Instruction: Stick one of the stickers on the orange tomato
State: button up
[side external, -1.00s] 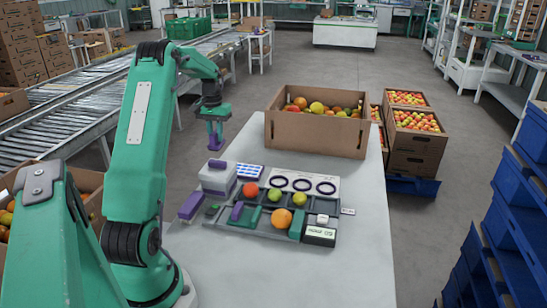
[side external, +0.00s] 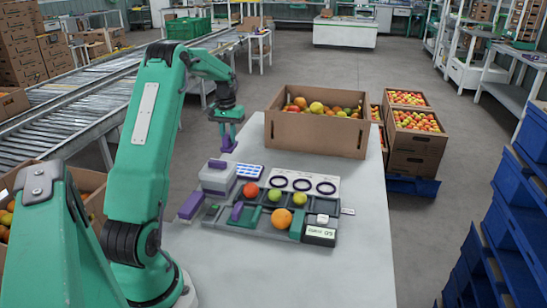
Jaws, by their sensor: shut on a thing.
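The orange tomato (side external: 282,217) sits in the front part of a dark grey tray (side external: 264,234) on the table. A red tomato (side external: 251,189) and two yellow-green ones (side external: 274,195) (side external: 299,199) stand behind it. A white sheet with blue dots (side external: 249,171), which looks like the stickers, lies at the tray's back left. My gripper (side external: 228,143) is in the air behind and left of that sheet, well away from the orange tomato. It points down and is shut, with purple at its tips. What it holds is too small to make out.
A white panel with three dark rings (side external: 304,184) stands behind the tray. A white box with a purple top (side external: 217,178) and a purple block (side external: 191,206) are at left. A small display (side external: 320,232) is at the front right. A cardboard box of tomatoes (side external: 316,134) stands at the back. The table's right front is clear.

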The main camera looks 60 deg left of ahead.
jog(key=w+d, duration=0.2)
jog(key=w+d+f, duration=0.1)
jog(key=w, duration=0.1)
jog(key=shift+w+d, duration=0.2)
jog(key=shift+d, duration=0.2)
jog(key=shift+f, duration=2.9)
jog(key=shift+f, duration=0.55)
jog(key=shift+r, duration=0.15)
notch_tip(320, 180, up, 7)
dwell(0.9)
dwell(0.4)
